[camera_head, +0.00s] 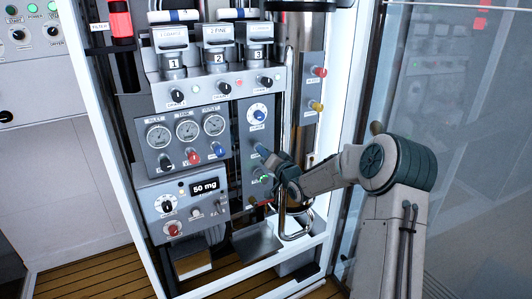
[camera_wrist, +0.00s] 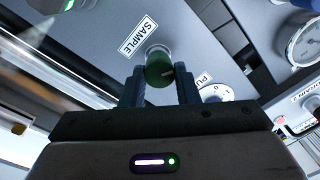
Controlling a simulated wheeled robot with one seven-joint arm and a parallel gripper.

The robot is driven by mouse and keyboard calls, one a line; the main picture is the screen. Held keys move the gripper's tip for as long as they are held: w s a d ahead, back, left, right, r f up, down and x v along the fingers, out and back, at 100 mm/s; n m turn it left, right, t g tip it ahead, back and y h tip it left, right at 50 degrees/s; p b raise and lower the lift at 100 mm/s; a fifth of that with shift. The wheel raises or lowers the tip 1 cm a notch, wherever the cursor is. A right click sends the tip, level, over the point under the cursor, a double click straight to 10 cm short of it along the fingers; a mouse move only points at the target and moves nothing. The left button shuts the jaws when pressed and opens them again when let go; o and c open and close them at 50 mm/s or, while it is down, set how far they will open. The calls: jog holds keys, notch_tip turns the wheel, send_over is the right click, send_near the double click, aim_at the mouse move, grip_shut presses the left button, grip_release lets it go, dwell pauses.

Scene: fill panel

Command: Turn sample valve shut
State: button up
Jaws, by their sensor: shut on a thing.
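The sample valve is a round green knob (camera_wrist: 159,68) beside a white SAMPLE label (camera_wrist: 138,37) in the wrist view. My gripper (camera_wrist: 160,88) has one finger on each side of the knob and is shut on it. A small light mark shows on the knob's face. In the head view my gripper (camera_head: 277,172) is at the narrow panel column right of the gauges. The wrist covers most of the knob there, so its turn angle cannot be read from that view.
A white dial (camera_wrist: 215,93) sits close to the right finger. Three gauges (camera_head: 187,131) and a box reading 50 mg (camera_head: 204,187) are left of my gripper. A shiny vertical column (camera_head: 303,120) with red and yellow knobs stands right. A glass door (camera_head: 450,150) is behind my arm.

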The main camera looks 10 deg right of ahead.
jog(key=m, duration=0.4)
jog(key=m+p, duration=0.1)
jog(key=m, duration=0.8)
jog(key=shift+f+h+p, duration=0.25)
jog(key=shift+h+p, duration=0.1)
jog(key=shift+h, duration=0.05)
jog(key=o, duration=1)
jog(key=shift+c, duration=0.2)
jog(key=v, duration=1.4)
jog(key=shift+f, duration=0.25)
jog(key=shift+a, duration=0.15)
